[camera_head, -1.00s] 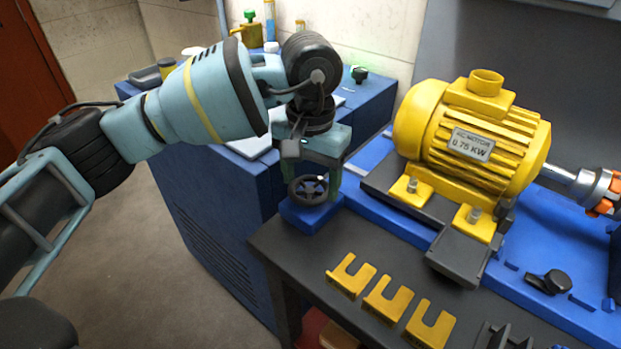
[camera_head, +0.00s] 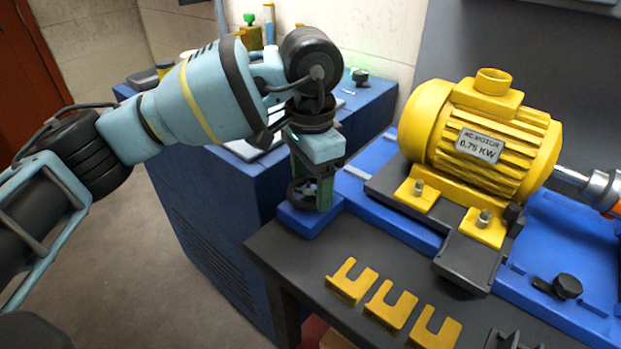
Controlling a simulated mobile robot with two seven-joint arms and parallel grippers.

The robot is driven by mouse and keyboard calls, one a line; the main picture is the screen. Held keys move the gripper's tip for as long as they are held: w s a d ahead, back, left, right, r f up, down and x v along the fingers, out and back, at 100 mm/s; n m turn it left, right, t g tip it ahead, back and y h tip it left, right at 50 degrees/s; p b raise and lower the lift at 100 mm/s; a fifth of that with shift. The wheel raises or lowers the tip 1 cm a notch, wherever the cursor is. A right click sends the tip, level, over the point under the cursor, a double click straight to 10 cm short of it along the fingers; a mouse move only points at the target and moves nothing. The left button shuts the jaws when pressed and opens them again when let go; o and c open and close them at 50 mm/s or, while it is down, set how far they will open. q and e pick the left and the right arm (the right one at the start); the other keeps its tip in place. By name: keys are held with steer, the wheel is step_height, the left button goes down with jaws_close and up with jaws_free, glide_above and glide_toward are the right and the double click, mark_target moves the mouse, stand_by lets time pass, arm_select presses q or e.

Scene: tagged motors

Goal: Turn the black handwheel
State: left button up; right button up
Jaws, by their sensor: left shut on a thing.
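The black handwheel (camera_head: 297,194) stands on the corner of the blue base (camera_head: 304,219), at the near left end of the bench. My left gripper (camera_head: 312,198) points down at it from above, with its fingers at the wheel's rim. It is shut on the handwheel. The finger nearest the camera hides the right part of the wheel. My right gripper is not in view.
A yellow motor (camera_head: 480,145) sits on the blue base to the right. Several yellow slotted shims (camera_head: 392,303) lie on the dark bench top (camera_head: 300,262). A blue cabinet (camera_head: 215,215) stands behind and left. A black knob (camera_head: 567,286) is at lower right.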

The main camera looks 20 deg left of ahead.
mark_target(310, 189)
arm_select(q)
steer(key=shift+o, duration=0.2)
steer(key=shift+r, duration=0.1)
steer(key=o, duration=1)
steer(key=shift+c, duration=0.2)
steer(key=shift+r, duration=3.85)
